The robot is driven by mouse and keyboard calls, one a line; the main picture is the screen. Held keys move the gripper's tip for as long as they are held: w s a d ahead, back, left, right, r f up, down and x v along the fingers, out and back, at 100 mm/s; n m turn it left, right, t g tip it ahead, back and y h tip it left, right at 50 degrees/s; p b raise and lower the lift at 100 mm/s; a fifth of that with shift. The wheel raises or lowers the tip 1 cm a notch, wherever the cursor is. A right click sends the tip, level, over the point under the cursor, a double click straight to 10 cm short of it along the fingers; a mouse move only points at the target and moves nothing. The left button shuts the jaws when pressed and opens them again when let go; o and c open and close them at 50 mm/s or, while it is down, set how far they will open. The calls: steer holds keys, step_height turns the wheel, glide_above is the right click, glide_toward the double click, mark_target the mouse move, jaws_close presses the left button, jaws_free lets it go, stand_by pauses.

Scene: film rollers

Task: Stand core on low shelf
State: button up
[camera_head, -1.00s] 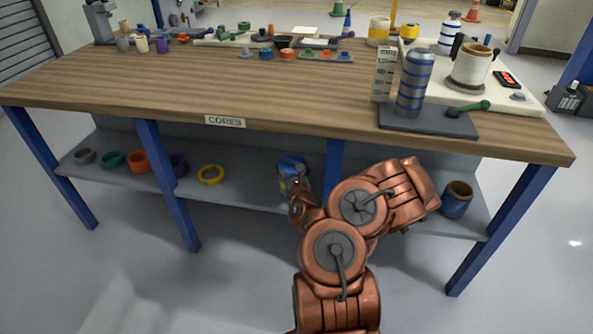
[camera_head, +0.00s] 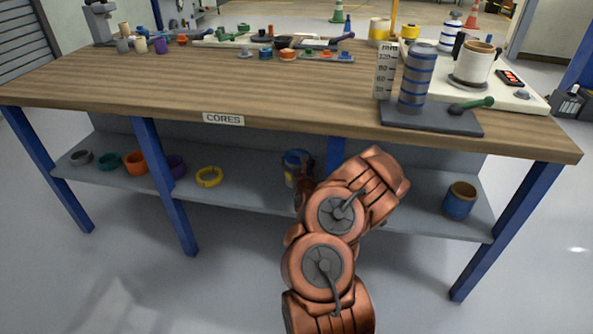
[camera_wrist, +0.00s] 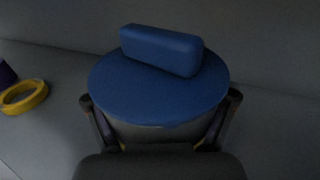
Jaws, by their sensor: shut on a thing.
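The core (camera_head: 292,166) shows in the head view over the low shelf (camera_head: 245,195), partly hidden by my arm. It looks upright there, with blue at its top. In the wrist view the core (camera_wrist: 150,90) has a round blue top with a blue bar across it and a darker grey side below. My gripper (camera_wrist: 163,122) is shut on it, with one finger at each side. Its base is hidden, so I cannot tell whether it touches the shelf.
A yellow ring (camera_head: 209,177) lies left of the core, with purple, orange, green and grey rings further left. A blue and brown roll (camera_head: 459,200) stands at the shelf's right end. The tabletop (camera_head: 200,85) overhangs the shelf; a blue leg (camera_head: 335,150) is close by.

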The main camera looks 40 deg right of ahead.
steer(key=shift+f+b, duration=0.65)
steer(key=shift+f, duration=1.15)
steer(key=shift+w+d+f, duration=0.1)
steer(key=shift+w+d, duration=0.05)
steer(key=shift+f, duration=0.15)
steer(key=o, duration=1.1)
steer(key=shift+o, duration=0.2)
